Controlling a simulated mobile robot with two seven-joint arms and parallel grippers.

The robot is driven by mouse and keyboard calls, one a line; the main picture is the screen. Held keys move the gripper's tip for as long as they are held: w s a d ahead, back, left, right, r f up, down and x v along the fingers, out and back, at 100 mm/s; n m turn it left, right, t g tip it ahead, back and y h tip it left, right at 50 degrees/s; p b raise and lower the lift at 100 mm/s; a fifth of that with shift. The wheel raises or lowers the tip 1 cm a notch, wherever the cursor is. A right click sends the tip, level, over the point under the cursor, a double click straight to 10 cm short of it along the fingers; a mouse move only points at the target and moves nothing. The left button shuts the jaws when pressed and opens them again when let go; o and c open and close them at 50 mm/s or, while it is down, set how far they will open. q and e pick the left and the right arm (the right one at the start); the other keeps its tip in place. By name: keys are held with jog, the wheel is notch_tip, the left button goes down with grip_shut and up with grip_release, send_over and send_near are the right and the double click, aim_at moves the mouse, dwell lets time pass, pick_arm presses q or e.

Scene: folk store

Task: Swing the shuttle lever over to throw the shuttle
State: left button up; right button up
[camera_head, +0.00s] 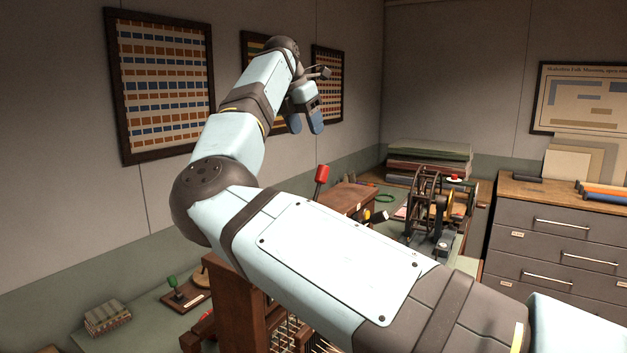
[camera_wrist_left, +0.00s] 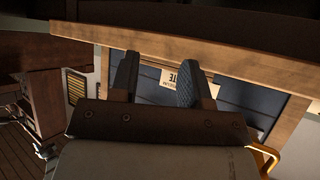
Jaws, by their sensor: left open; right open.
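A lever with a red handle (camera_head: 321,174) stands up behind my right arm; its lower end is hidden. A small lever with a green knob (camera_head: 173,282) stands on a wooden base at the lower left. I cannot tell which is the shuttle lever. A brown wooden frame with pale threads (camera_head: 284,330), likely the loom, is largely covered by my arm. My right gripper (camera_head: 305,126) is raised high before the wall charts, open and empty. My left gripper (camera_wrist_left: 158,72) is open and empty in the left wrist view, below a wooden edge; the head view does not show it.
A dark wheeled device (camera_head: 428,200) stands on the bench, with stacked cloth (camera_head: 430,160) behind. A grey drawer cabinet (camera_head: 560,238) is at the right. A small woven bundle (camera_head: 106,316) lies at the lower left. The left wrist view shows a labelled dark panel (camera_wrist_left: 228,97) beyond the fingers.

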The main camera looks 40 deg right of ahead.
aim_at(322, 167)
jog(key=x, duration=0.4)
jog(key=p+x, duration=0.1)
jog(key=x, duration=0.6)
jog(key=shift+s+d+f, duration=0.15)
jog(key=shift+s+f, duration=0.2)
jog(key=shift+s, duration=0.05)
jog(key=shift+w+d+f, duration=0.2)
jog(key=shift+d+f, duration=0.05)
jog(key=shift+f, duration=0.4)
pick_arm(q)
jog(key=shift+v, duration=0.9)
jog(key=shift+f, duration=0.1)
pick_arm(e)
jog(key=shift+s, duration=0.1)
jog(key=shift+r, duration=0.1)
jog(key=shift+c, duration=1.4)
grip_shut()
pick_arm(q)
jog(key=shift+s+a, duration=0.1)
jog(key=shift+s, duration=0.05)
